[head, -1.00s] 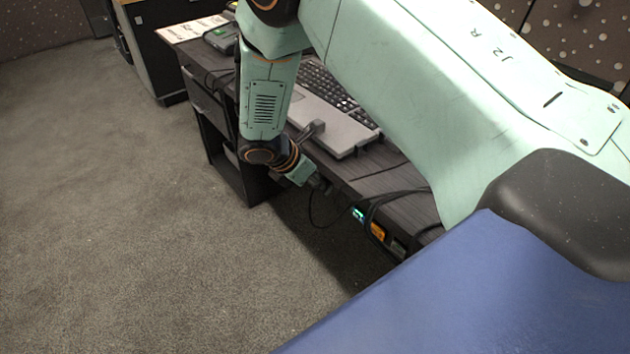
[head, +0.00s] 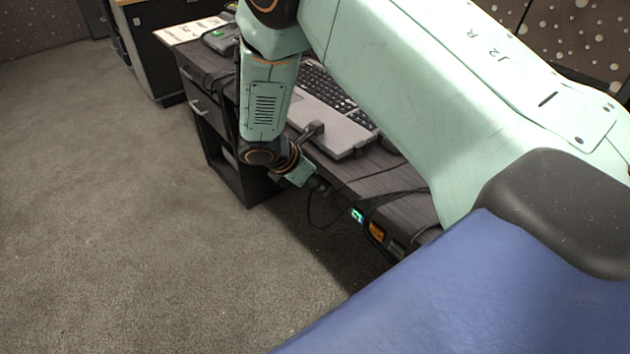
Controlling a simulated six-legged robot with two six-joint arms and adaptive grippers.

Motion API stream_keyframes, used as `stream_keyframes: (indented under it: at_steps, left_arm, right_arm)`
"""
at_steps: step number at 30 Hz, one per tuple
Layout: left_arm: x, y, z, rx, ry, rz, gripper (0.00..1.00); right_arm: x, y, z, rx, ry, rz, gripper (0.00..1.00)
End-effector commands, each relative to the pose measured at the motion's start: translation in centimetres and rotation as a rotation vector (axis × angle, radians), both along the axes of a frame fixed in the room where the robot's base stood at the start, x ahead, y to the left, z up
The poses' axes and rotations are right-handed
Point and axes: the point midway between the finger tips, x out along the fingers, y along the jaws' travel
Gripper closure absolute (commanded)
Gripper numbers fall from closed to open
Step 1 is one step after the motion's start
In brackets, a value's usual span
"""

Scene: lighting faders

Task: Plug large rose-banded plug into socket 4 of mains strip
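My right arm reaches in from the right, over the desk, and bends down to its front edge. Its gripper (head: 322,187) is small and dark at the desk edge, and I cannot tell whether it is open or shut, or whether it holds a plug. A thin black cable loops below it. A strip-like row of units on the desk's front edge has a lit green part (head: 357,215) and an orange part (head: 376,230); I cannot tell whether this is the mains strip. No rose band and no numbered sockets can be made out. My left gripper is not in view.
The dark desk (head: 365,180) carries a keyboard (head: 328,88) with a grey wrist rest (head: 325,125). Black cables (head: 400,193) cross its front edge. Drawers stand at the left. The grey carpet (head: 130,220) in front is clear.

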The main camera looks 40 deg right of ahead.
Motion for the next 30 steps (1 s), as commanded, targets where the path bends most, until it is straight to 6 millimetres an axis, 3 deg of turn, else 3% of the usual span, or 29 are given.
stream_keyframes:
  at_steps: [6,7,15,25,30]
  left_arm:
    - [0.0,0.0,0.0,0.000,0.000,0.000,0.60]
    - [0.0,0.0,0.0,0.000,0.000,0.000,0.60]
    - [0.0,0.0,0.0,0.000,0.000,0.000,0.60]
    - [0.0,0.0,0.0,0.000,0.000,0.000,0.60]
    - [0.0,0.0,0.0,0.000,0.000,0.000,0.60]
  right_arm:
    - [0.0,-0.3,0.2,-0.008,0.001,-0.003,0.99]
    - [0.0,-0.3,0.2,-0.008,0.001,-0.003,0.65]
    - [0.0,-0.2,0.1,-0.005,0.001,-0.001,0.42]
    - [0.0,0.0,0.2,-0.003,0.001,-0.001,0.40]
    - [0.0,1.0,1.7,-0.006,-0.002,0.002,0.40]
